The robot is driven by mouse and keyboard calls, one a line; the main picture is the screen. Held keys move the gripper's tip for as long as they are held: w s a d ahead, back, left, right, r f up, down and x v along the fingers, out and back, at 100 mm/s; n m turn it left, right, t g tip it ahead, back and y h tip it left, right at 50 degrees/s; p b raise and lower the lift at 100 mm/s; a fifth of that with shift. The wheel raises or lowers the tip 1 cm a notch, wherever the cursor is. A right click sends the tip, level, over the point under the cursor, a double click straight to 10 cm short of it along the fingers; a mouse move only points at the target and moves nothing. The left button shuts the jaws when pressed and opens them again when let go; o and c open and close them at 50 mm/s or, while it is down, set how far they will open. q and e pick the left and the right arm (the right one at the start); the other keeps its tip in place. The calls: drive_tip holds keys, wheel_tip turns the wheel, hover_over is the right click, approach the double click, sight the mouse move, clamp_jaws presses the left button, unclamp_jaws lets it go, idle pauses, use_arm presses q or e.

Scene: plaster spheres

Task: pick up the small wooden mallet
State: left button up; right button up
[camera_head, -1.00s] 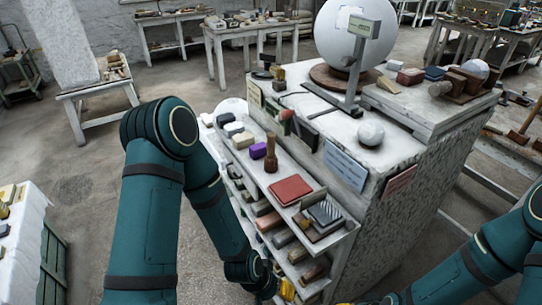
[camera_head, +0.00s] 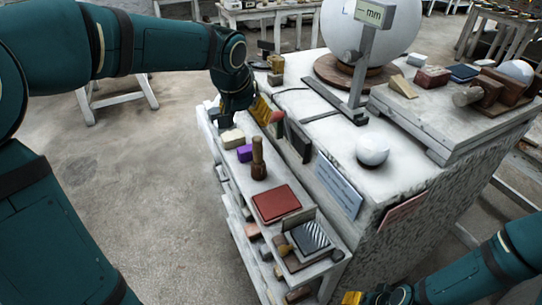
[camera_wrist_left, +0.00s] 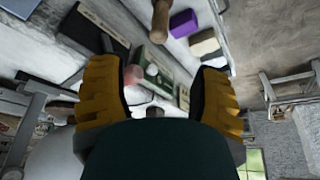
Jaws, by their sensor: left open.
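The small wooden mallet (camera_head: 258,160) stands upright on the upper shelf ledge, its narrow handle up and its thicker head down. Part of it also shows at the top edge of the left wrist view (camera_wrist_left: 160,18). My left gripper (camera_head: 262,108) is above the far end of the ledge, behind the mallet and apart from it. In the left wrist view its yellow fingers (camera_wrist_left: 157,85) are spread with nothing held between them. My right gripper (camera_head: 352,297) shows only partly at the bottom edge of the head view; its jaws cannot be made out.
A purple block (camera_head: 244,153) and a pale block (camera_head: 232,138) lie beyond the mallet. A red pad (camera_head: 277,203) lies on its near side. Dark upright panels (camera_head: 298,140) and a white sphere (camera_head: 372,149) are to its right. Open floor lies left of the shelves.

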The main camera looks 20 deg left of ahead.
sight(256, 139)
use_arm(q)
drive_tip(key=b+x, duration=0.1)
drive_tip(key=x, duration=0.6)
drive_tip(key=shift+a, duration=0.2)
drive_tip(key=shift+d+b+x, duration=0.15)
drive_tip(key=shift+b+x, duration=0.15)
drive_tip(key=shift+x, duration=1.3)
drive_tip(key=shift+d+b+x, duration=0.1)
drive_tip(key=shift+b+x, duration=0.2)
drive_tip(key=shift+x, duration=1.3)
drive_tip(key=shift+o, duration=0.2)
drive_tip(key=shift+r, duration=0.1)
clamp_jaws()
